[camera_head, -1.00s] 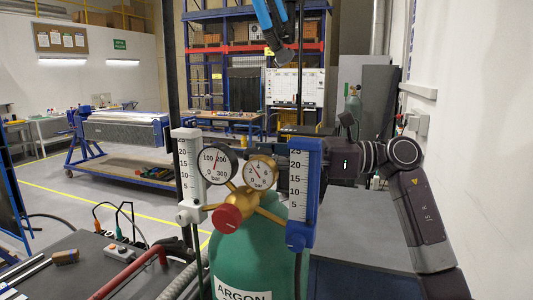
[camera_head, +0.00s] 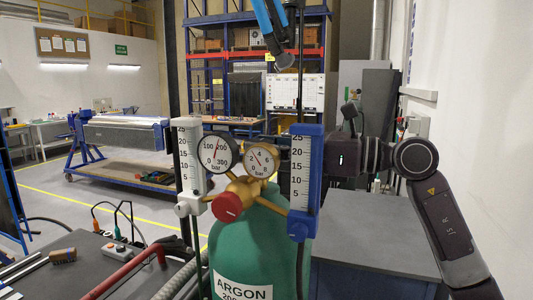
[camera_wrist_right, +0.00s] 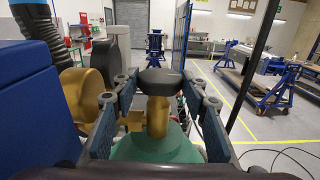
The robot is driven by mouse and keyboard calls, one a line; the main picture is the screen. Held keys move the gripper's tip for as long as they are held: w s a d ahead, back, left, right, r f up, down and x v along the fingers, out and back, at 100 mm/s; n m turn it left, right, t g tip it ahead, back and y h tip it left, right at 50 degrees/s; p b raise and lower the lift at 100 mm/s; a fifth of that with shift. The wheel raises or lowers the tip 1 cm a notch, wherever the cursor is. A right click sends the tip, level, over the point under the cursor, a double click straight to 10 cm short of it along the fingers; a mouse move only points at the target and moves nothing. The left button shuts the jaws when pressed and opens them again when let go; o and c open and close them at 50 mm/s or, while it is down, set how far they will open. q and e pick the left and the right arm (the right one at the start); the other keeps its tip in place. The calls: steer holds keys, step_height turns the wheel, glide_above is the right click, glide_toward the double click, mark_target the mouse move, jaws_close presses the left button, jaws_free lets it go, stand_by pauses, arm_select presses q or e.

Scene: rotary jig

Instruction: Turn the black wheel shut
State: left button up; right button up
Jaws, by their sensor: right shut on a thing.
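The black wheel (camera_wrist_right: 160,80) sits on top of a brass valve stem (camera_wrist_right: 157,118) in the right wrist view. The stem rises from the green argon cylinder (camera_head: 262,245). My right gripper (camera_wrist_right: 160,88) has a finger on each side of the wheel and is shut on it. In the head view the wheel and my right fingers are hidden behind the gauges and the blue flowmeter (camera_head: 305,185). My right wrist (camera_head: 345,157) comes in from the right behind that flowmeter. My left gripper is not in view.
Two round gauges (camera_head: 220,153), a red knob (camera_head: 228,207) and a white flowmeter (camera_head: 188,165) stand in front of the valve. A dark bench (camera_head: 70,275) with a red pipe clamp is at lower left. A white wall (camera_head: 475,120) is close on the right.

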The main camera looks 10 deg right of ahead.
mark_target(267, 141)
stand_by(0.3)
steer(key=o, duration=1.2)
steer(key=shift+c, duration=0.2)
steer(key=shift+r, duration=0.1)
step_height(267, 141, up, 10)
steer(key=shift+f, duration=0.1)
steer(key=shift+d, duration=0.1)
